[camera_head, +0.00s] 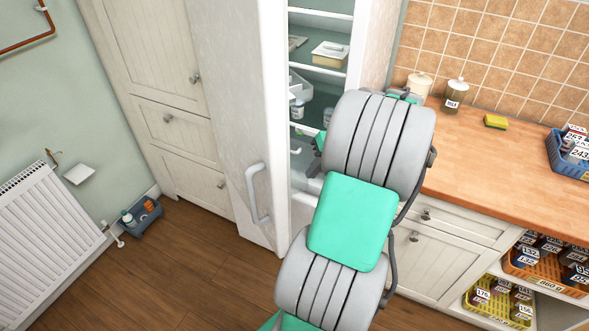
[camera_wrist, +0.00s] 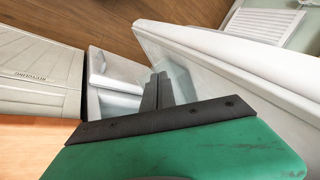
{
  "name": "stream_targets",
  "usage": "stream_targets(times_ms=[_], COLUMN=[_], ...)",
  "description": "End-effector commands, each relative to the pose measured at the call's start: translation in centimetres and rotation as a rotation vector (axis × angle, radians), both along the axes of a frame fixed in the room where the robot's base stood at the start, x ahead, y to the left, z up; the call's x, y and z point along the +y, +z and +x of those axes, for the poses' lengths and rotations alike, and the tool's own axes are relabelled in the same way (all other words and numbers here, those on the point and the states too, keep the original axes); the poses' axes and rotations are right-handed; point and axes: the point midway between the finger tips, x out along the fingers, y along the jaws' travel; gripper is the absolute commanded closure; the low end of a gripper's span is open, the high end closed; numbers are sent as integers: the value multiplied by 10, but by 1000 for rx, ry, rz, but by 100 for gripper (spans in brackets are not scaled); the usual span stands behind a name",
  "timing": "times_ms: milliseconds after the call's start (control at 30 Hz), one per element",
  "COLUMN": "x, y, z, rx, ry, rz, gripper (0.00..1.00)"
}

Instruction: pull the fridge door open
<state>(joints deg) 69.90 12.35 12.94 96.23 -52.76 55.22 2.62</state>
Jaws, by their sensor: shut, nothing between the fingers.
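The fridge door (camera_head: 240,120) stands swung open to the left of the fridge interior (camera_head: 318,75), with its grey bar handle (camera_head: 257,195) on its outer face. Shelves with a few items show inside. In the wrist view, the door (camera_wrist: 225,62) runs along the right, its edge toward the camera. My gripper (camera_wrist: 158,88) is shut and empty, its fingers between the door and the pale fridge interior (camera_wrist: 115,75). It is not on the handle. Whether the fingers touch the door's inner side I cannot tell. In the head view my arm mostly hides the gripper.
A wooden counter (camera_head: 480,150) with drawers below stands at the right, with jars, a yellow sponge (camera_head: 496,121) and a blue basket (camera_head: 572,155) on it. A radiator (camera_head: 45,240) and a small caddy (camera_head: 142,214) are at the left. Floor before the door is clear.

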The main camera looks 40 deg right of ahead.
Motion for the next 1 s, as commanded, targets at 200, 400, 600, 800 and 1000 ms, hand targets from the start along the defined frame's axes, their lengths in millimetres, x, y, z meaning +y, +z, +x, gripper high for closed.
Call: stream_targets(times_ms=[200, 400, 600, 800, 1000], x=[-35, -31, -15, 2, 31], y=[49, 44, 13, -20, -23], z=[-14, -13, 5, 26, 36], rx=[-205, -232, -231, -230, -231], ry=[267, 320, 321, 320, 320], rz=[-39, -48, -47, -47, -51], gripper=[100, 100, 100, 100, 100])
